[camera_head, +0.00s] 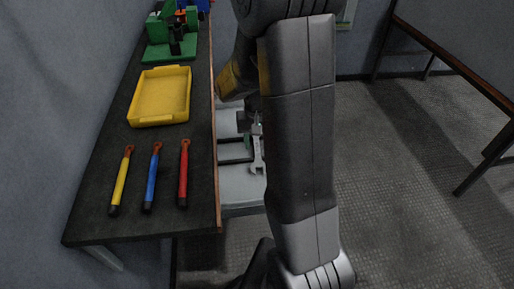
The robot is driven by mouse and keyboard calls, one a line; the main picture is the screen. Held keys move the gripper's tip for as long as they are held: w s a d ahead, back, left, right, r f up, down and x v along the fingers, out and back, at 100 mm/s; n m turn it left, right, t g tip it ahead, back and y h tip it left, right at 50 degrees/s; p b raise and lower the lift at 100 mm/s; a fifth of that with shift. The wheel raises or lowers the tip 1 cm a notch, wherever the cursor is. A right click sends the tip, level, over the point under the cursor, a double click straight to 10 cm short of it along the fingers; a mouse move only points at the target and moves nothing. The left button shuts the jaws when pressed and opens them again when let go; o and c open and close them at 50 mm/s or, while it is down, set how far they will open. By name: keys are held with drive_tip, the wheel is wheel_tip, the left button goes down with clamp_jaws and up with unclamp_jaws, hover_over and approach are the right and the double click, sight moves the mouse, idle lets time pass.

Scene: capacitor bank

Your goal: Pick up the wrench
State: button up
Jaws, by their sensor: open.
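A grey wrench (257,158) shows in the head view, in the gap between the dark workbench and my arm. Its open-ended head points toward the bottom of the picture, and its upper part runs up to my gripper (251,124). My gripper is open and sits right at the upper part of the wrench. My own arm partly hides the gripper. I cannot tell whether the fingers touch the wrench. The wrench appears to be over a light grey surface (232,180).
The dark workbench (120,222) on the left holds a yellow tray (160,96), yellow (121,180), blue (152,178) and red (183,175) handled tools, and a green device (165,50). Another table (455,62) stands at the right. The floor (400,190) between is clear.

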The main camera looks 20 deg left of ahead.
clamp_jaws()
